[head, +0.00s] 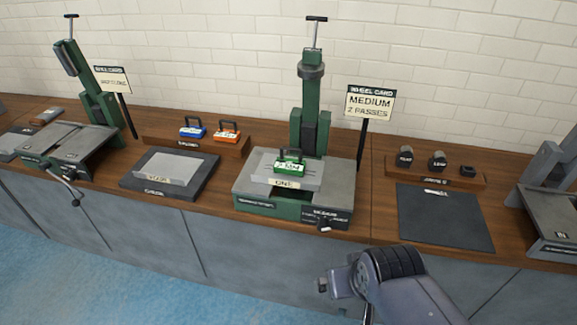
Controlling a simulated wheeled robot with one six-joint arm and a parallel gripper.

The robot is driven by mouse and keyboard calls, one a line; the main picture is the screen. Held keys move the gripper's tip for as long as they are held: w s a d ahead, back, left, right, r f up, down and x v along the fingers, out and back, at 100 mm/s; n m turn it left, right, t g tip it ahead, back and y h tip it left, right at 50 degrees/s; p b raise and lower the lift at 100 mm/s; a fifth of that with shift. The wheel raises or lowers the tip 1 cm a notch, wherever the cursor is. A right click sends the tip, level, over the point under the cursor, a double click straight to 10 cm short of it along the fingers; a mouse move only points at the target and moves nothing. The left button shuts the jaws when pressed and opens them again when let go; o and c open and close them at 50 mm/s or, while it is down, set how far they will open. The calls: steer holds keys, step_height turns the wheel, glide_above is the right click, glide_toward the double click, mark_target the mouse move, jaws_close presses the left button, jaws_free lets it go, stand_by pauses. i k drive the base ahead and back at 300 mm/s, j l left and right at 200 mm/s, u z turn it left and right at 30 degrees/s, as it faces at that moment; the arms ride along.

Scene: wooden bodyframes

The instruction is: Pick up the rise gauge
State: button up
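Three small handled blocks look like gauges; I cannot read which one is the rise gauge. A green handled block (289,164), with a white label that seems to read 2 MM, stands upright on a grey plate (307,178) on the middle green machine's bed. A blue handled block (192,128) and an orange handled block (227,132) sit on a wooden rack (215,147) to its left. My gripper (323,285) is low in front of the bench, below and apart from all three blocks. Its fingers are too small and turned away to show whether they are open.
The middle machine's column (312,95) rises behind the green block. A sign reading MEDIUM 2 PASSES (369,103) stands right of it. A dark mat (443,218) and a rack of small dark pieces (436,175) lie farther right. Another green machine (70,145) stands left.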

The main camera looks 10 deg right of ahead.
mark_target(282, 165)
steer(key=i+l+z, duration=0.2)
steer(key=i, duration=0.3)
steer(key=i+z, duration=0.15)
steer(key=i, duration=0.35)
